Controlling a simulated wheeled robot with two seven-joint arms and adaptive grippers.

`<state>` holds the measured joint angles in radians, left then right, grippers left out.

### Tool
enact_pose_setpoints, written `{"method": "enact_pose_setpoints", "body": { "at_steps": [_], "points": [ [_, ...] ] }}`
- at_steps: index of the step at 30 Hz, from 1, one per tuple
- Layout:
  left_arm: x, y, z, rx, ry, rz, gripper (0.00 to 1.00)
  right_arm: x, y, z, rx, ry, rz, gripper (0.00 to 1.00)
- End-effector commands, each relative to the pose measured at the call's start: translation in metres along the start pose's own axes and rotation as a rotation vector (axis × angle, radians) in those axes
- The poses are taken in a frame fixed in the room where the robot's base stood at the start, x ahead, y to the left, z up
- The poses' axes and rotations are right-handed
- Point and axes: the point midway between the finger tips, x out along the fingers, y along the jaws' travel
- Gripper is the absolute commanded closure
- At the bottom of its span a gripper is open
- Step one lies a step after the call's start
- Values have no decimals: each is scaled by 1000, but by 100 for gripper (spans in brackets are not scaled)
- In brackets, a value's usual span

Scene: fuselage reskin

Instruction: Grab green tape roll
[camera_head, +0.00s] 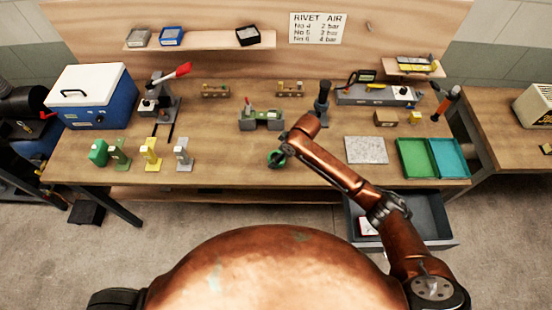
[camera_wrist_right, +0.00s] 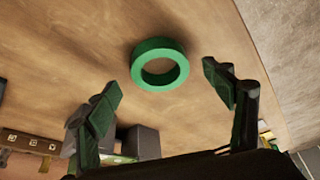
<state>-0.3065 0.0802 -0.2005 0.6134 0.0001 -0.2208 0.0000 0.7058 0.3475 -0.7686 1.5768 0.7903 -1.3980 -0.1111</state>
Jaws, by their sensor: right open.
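The green tape roll (camera_wrist_right: 160,84) lies flat on the wooden bench, its hole showing. In the head view the green tape roll (camera_head: 274,158) is partly hidden by my right arm's end. In the right wrist view my right gripper (camera_wrist_right: 163,92) is open and empty. Its two green-grey fingers stand apart, with the roll seen between and beyond their tips. I cannot tell the exact height of the fingers above the bench. My left gripper is not in view.
A grey fixture (camera_head: 261,121) stands just behind the roll. Green, yellow and grey small stands (camera_head: 150,153) are to the left. A stone plate (camera_head: 366,150) and a green tray (camera_head: 414,176) are to the right. An open drawer (camera_head: 436,222) hangs below. Bench around the roll is clear.

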Motion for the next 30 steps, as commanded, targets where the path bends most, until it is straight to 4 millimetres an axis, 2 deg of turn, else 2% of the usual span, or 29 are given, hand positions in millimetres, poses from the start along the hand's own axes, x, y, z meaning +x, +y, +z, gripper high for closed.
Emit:
{"method": "enact_pose_setpoints", "body": {
  "at_steps": [5,13,30],
  "points": [
    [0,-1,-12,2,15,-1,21,20,-1,-1,-1,0,0,25],
    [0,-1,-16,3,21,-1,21,22,-1,-2,-4,0,0,25],
    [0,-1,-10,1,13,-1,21,22,-1,-2,-3,0,0,65]
  ]
}}
